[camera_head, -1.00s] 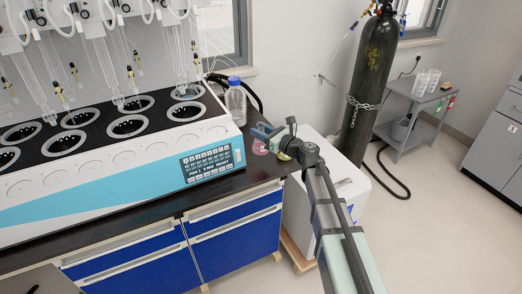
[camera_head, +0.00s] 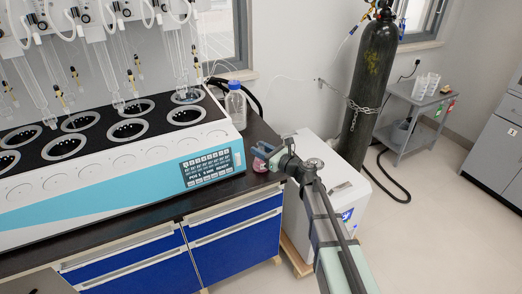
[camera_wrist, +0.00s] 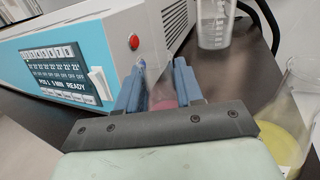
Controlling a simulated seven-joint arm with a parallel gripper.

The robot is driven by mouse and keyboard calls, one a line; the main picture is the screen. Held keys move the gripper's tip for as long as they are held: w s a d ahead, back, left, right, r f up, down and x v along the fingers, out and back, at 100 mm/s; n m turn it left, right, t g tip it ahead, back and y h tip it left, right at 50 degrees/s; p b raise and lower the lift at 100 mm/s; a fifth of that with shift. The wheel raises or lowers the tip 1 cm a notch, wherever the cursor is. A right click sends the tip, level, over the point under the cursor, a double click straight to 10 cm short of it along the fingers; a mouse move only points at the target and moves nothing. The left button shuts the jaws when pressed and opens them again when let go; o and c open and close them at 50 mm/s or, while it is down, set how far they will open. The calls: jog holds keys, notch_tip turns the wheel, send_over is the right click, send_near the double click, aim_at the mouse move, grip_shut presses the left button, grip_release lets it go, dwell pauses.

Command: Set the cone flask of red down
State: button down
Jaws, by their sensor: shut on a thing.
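The cone flask of red (camera_head: 260,164) is at the right end of the dark bench, beside the distiller's control panel. My gripper (camera_head: 267,153) is shut on it. In the wrist view, the reddish flask (camera_wrist: 163,97) shows faintly between the two blue fingers of my gripper (camera_wrist: 160,88). It appears upright and low over the bench top. I cannot tell whether its base touches the bench. Its lower part is mostly hidden by my gripper.
The white and blue distiller (camera_head: 130,165) stands close on the left. A clear bottle (camera_head: 236,106) stands behind the flask, near the wall. A flask with yellow liquid (camera_wrist: 283,132) stands close on the right in the wrist view. The bench's front edge is near.

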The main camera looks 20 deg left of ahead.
jog(key=shift+f, duration=0.1)
jog(key=c, duration=0.7)
grip_release()
jog(key=shift+s+d, duration=0.15)
jog(key=shift+d, duration=0.05)
jog(key=v, duration=1.1)
jog(key=shift+s+d, duration=0.1)
jog(key=shift+d, duration=0.1)
